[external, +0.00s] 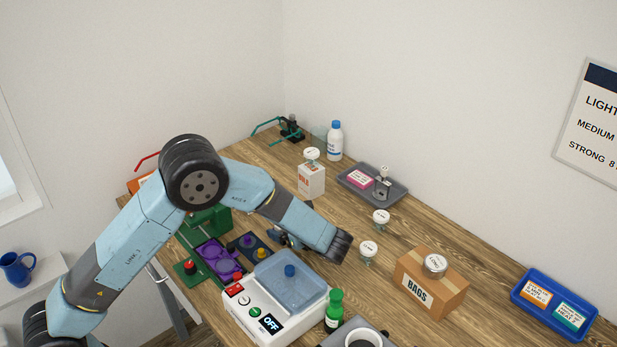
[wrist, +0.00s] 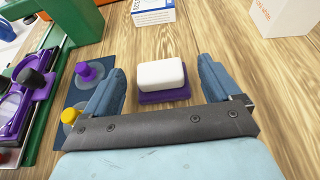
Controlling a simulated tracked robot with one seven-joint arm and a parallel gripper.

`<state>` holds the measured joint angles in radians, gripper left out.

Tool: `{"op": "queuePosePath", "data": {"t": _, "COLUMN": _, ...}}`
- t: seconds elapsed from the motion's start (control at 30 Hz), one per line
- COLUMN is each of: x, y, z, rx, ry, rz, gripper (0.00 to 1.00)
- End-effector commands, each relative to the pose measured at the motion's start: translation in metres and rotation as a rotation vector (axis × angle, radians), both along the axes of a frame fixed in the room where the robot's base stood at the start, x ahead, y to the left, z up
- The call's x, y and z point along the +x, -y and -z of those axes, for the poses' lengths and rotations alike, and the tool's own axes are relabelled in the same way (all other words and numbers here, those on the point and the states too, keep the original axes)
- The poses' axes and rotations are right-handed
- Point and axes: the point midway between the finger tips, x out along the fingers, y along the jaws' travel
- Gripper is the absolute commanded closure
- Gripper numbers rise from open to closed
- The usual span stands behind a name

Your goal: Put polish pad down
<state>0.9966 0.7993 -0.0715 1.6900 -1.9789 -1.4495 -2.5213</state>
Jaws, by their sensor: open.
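A white block on a purple base, which looks like the polish pad (wrist: 161,76), rests on the wooden table in the wrist view. My gripper (wrist: 160,82) is open, with one blue finger to the left of the pad and one to the right. Gaps show between the pad and both fingers, so neither appears to touch it. In the external view my gripper (external: 284,238) is low over the table beside the dark blue plate, and the pad cannot be made out there.
The dark blue plate (wrist: 91,103) with purple and yellow knobs lies close on the left, beside a green frame (wrist: 64,60). A white box (wrist: 153,12) stands beyond the pad. A white machine (external: 275,305) stands in front. Bare table (wrist: 250,75) shows at right.

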Motion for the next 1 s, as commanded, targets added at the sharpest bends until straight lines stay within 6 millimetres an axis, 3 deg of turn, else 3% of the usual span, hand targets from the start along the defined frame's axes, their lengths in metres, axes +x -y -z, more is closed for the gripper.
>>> {"op": "queuePosePath", "data": {"t": 0.3, "x": -0.040, "y": 0.041, "z": -0.023, "rx": -0.002, "ry": 0.001, "rz": 0.003, "gripper": 0.09}}
{"op": "queuePosePath", "data": {"t": 0.6, "x": -0.066, "y": 0.066, "z": -0.038, "rx": 0.000, "ry": 0.000, "rz": 0.003, "gripper": 0.09}}
{"op": "queuePosePath", "data": {"t": 0.87, "x": -0.068, "y": 0.069, "z": -0.043, "rx": -0.001, "ry": -0.002, "rz": 0.007, "gripper": 0.09}}
{"op": "queuePosePath", "data": {"t": 1.0, "x": -0.042, "y": 0.061, "z": -0.063, "rx": -0.008, "ry": -0.016, "rz": 0.074, "gripper": 0.09}}
